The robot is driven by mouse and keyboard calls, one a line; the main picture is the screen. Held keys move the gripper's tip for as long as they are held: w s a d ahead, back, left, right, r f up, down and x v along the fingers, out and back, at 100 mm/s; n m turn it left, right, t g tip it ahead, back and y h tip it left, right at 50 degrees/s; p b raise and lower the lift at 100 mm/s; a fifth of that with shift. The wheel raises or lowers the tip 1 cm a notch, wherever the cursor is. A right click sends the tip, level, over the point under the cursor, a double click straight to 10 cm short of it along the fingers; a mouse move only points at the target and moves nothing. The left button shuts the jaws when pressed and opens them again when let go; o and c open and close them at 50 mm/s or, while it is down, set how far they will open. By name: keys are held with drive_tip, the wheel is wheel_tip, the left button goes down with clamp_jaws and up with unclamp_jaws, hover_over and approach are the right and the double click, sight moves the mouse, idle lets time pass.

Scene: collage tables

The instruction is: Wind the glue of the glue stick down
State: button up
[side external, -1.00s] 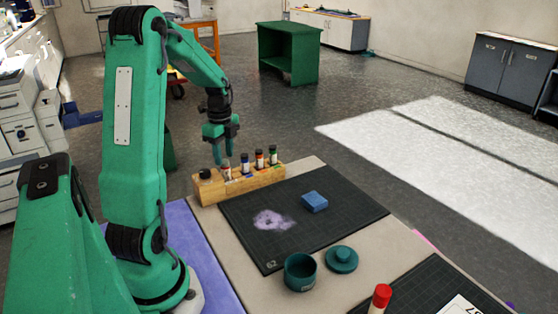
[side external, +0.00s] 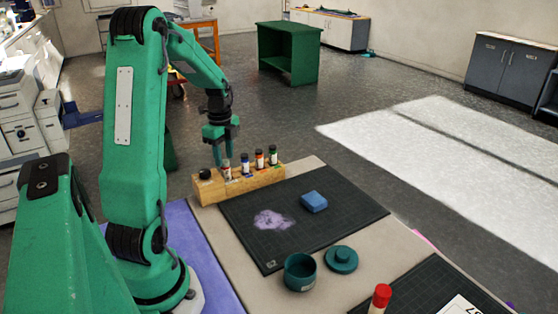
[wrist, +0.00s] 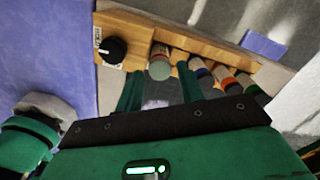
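A wooden rack (side external: 238,187) holds a row of several upright cylinders. The one with a pale grey-green top, which looks like the glue stick (side external: 227,172), is second from the left. My gripper (side external: 223,158) points down just above this cylinder. I cannot tell how far any glue sticks out.
A black knob (wrist: 114,49) sits at the rack's left end, close to a finger. Other coloured bottles (side external: 259,158) stand to the right. A blue block (side external: 314,202) lies on the dark mat (side external: 345,194).

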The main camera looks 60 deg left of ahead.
drive_tip(key=shift+f, duration=0.4)
idle(0.7)
drive_tip(key=c, duration=0.6)
